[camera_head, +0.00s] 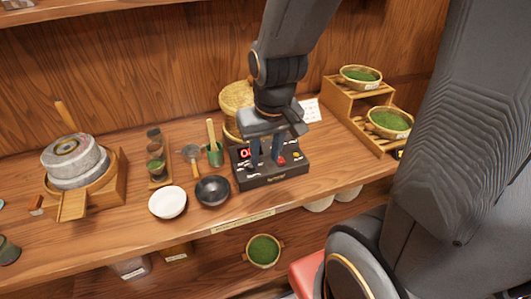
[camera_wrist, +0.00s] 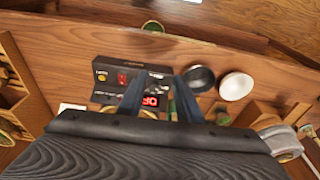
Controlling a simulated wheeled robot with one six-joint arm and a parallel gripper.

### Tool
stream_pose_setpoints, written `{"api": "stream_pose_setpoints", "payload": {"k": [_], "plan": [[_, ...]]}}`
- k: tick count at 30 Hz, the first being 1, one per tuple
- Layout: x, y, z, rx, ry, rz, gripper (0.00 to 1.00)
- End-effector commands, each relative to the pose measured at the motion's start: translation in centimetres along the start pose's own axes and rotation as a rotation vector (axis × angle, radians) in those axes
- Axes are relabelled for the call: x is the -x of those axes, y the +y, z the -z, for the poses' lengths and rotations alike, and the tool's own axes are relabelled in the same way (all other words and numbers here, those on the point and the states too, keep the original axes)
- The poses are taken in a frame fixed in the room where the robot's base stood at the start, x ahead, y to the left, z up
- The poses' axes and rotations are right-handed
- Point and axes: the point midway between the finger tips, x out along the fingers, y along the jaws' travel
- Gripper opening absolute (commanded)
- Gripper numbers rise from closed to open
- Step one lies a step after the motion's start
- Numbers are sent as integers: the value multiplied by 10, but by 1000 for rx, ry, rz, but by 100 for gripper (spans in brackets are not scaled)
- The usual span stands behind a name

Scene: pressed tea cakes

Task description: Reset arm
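My gripper (camera_head: 266,155) points down over a black control box (camera_head: 272,180) on the wooden counter. The two fingers stand apart with nothing held between them. In the wrist view the gripper (camera_wrist: 158,85) also shows spread fingers, and the box (camera_wrist: 112,67) lies below and behind them. The box has a lit red display (camera_wrist: 150,101), a red button (camera_head: 281,160) and a yellow button (camera_head: 296,155). Whether the fingertips touch the box is not clear. The gripper hides part of the box top.
A white bowl (camera_head: 168,202) and a black bowl (camera_head: 213,190) stand left of the box. A stone mill (camera_head: 75,162) is at far left. A wooden stepped rack (camera_head: 345,105) with green-filled baskets is at right. A woven basket (camera_head: 236,97) stands behind my gripper.

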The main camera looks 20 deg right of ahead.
Motion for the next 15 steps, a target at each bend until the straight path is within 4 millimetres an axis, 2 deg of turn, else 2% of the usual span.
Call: {"api": "stream_pose_setpoints", "payload": {"k": [10, 15], "plan": [[-1, 1, -1, 0, -2, -3, 32], [-18, 1, -3, 0, -15, -3, 32]]}}
